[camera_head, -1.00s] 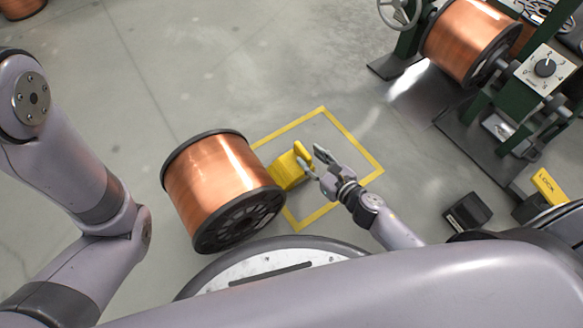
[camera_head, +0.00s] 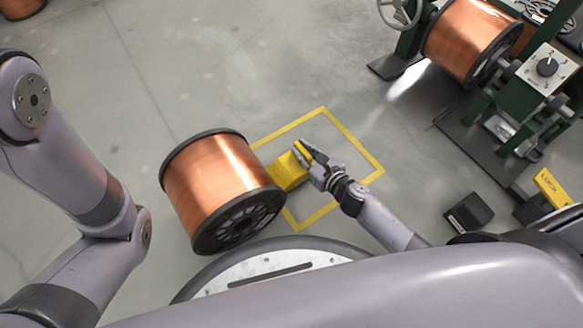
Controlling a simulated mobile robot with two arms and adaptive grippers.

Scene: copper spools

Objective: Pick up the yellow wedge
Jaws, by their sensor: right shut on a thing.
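The yellow wedge (camera_head: 287,172) lies on the floor against the right side of a large copper spool (camera_head: 217,180), inside a yellow floor outline. My right gripper (camera_head: 303,155) is at the upper right end of the wedge and is shut on its raised part, with fingers partly covering it. The wedge's contact with the spool is partly hidden. My left arm (camera_head: 75,170) comes in at the left, but its gripper is outside the view.
A green machine (camera_head: 440,75) with another copper spool (camera_head: 472,40) stands at the upper right. A black block (camera_head: 468,212) and a yellow lock-labelled piece (camera_head: 551,187) lie at the right. The floor in the upper middle is clear.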

